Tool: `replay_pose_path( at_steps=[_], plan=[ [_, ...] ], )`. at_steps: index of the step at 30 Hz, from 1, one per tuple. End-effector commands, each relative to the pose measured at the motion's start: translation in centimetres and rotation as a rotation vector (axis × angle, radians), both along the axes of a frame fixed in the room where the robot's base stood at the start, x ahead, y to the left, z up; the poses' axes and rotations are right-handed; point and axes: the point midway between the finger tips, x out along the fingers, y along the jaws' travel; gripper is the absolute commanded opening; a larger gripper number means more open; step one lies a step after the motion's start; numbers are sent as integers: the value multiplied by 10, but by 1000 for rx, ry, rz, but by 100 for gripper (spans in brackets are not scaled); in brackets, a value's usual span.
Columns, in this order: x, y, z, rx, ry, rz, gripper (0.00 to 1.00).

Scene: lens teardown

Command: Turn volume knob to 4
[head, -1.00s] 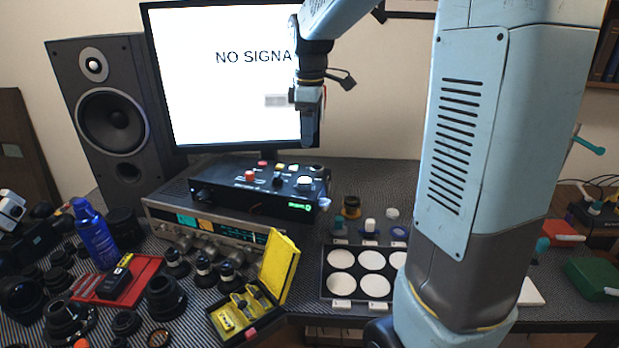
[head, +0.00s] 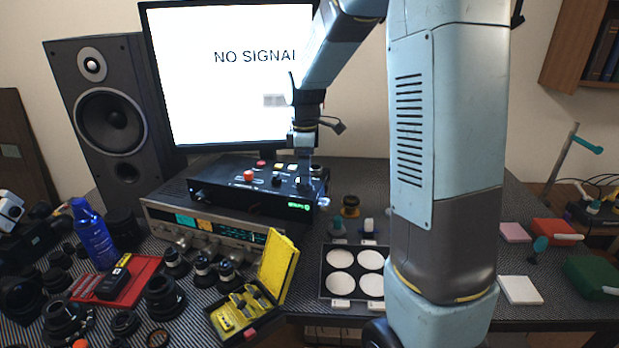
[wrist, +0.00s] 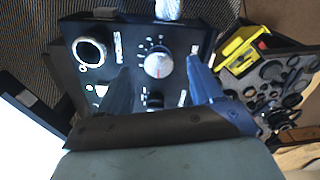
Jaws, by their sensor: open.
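The black control box (head: 235,195) sits on top of the silver receiver, with a red button (head: 248,176) and other controls on its top.
The silver receiver (head: 160,212) has several knobs on its front. The monitor (head: 230,80) stands close behind the box. A smaller black knob (wrist: 153,101) lies nearer my palm. A yellow case (head: 275,268) and a tray of white discs (head: 326,290) stand in front.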

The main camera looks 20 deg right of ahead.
Motion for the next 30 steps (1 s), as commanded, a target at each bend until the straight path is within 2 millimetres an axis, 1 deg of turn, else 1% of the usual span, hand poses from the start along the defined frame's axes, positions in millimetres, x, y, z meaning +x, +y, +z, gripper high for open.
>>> replay_pose_path(
  at_steps=[1,3,9,20,30],
  plan=[
    [-1,0,-8,0,2,0,65],
    [0,0,-17,0,2,0,65],
    [0,0,-32,0,0,0,65],
    [0,0,-35,0,-1,0,64],
    [0,1,-35,0,0,1,32]
  ],
)
